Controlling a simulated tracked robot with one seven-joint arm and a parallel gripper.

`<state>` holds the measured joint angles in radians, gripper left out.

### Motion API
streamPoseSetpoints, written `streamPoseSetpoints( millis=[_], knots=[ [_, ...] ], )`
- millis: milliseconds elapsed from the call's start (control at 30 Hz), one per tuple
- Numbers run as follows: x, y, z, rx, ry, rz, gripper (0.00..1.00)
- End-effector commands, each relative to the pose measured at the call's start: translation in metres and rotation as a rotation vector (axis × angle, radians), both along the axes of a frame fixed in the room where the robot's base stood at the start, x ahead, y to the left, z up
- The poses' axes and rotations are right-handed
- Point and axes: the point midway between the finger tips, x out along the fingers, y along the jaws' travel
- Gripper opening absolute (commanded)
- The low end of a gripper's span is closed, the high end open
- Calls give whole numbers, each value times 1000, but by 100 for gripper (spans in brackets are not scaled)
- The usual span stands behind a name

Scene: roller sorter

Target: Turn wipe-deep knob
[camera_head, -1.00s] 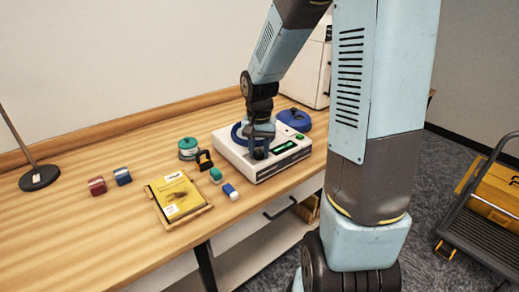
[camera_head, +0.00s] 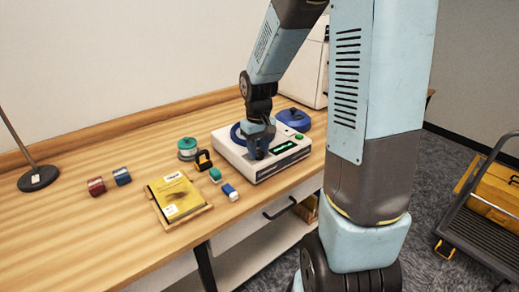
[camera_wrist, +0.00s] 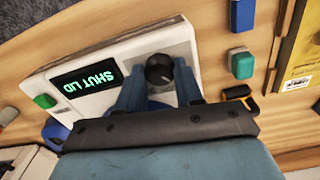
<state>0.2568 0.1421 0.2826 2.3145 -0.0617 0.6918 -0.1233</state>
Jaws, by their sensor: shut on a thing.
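A white device (camera_head: 222,145) with a lit display (camera_head: 284,147) and a green button (camera_head: 299,136) stands on the wooden table. In the wrist view the display (camera_wrist: 85,79) reads "SHUT LID", upside down. A dark round knob (camera_wrist: 159,71) with a pale mark sits on a grey panel of the device. My gripper (camera_wrist: 159,75) has one blue finger on each side of the knob and is shut on it. In the head view my gripper (camera_head: 258,150) points down at the device top and hides the knob. Any label by the knob is not readable.
A blue round object (camera_head: 295,119) stands behind the device. To its left are a teal roll (camera_head: 187,147), small green and blue blocks, and a yellow packet (camera_head: 177,196) on a wooden tray. A lamp base (camera_head: 38,178) stands far left. A cart (camera_head: 480,200) is on the right floor.

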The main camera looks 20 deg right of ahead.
Motion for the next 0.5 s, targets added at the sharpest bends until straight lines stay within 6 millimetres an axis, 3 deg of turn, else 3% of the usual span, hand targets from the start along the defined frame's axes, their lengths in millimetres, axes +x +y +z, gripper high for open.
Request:
streamPoseSetpoints(
  millis=[500],
  knots=[
    [1, 0, 1, 0, -3, 136, 5]
  ],
)
